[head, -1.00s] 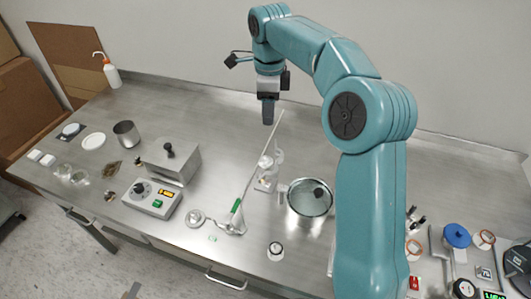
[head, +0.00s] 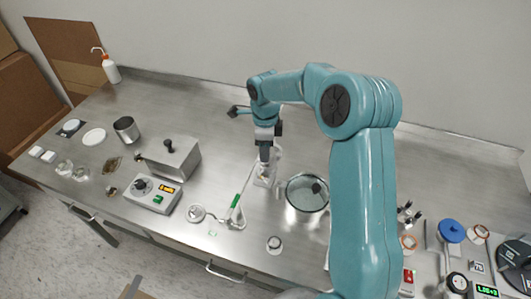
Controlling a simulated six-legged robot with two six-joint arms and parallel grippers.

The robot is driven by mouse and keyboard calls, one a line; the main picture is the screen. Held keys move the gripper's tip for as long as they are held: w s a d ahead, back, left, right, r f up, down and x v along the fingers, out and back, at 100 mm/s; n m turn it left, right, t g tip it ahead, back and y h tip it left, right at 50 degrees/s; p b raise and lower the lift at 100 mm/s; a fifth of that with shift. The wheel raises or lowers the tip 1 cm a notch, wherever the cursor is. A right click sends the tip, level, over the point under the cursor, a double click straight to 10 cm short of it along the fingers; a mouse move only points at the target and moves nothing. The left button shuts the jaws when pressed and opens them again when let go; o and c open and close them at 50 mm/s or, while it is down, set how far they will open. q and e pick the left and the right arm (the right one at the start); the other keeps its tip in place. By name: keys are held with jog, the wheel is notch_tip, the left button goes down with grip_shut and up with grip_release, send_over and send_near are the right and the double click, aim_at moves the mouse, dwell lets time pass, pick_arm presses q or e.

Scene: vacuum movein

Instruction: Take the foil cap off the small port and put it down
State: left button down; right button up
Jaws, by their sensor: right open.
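A small clear glass apparatus (head: 262,182) stands on the steel bench near the middle of the head view. The small port and its foil cap are too small and too covered by my gripper to make out. My right gripper (head: 264,157) points down at the top of this glass. It is open. I cannot tell whether its fingers are around the cap or just above it. My left gripper is not in view.
A green-marked rod (head: 236,204) lies in front-left. A control box (head: 152,194) is further left. A small jar (head: 274,243) is in front. The bench behind is clear.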

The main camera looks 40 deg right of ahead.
jog(key=shift+f, duration=0.55)
jog(key=shift+w+a+f, duration=0.1)
jog(key=shift+w+f, duration=0.05)
jog(key=shift+f, duration=0.05)
grip_shut()
jog(key=shift+r, duration=0.1)
notch_tip(320, 180, up, 23)
jog(key=p, duration=0.2)
dwell(0.4)
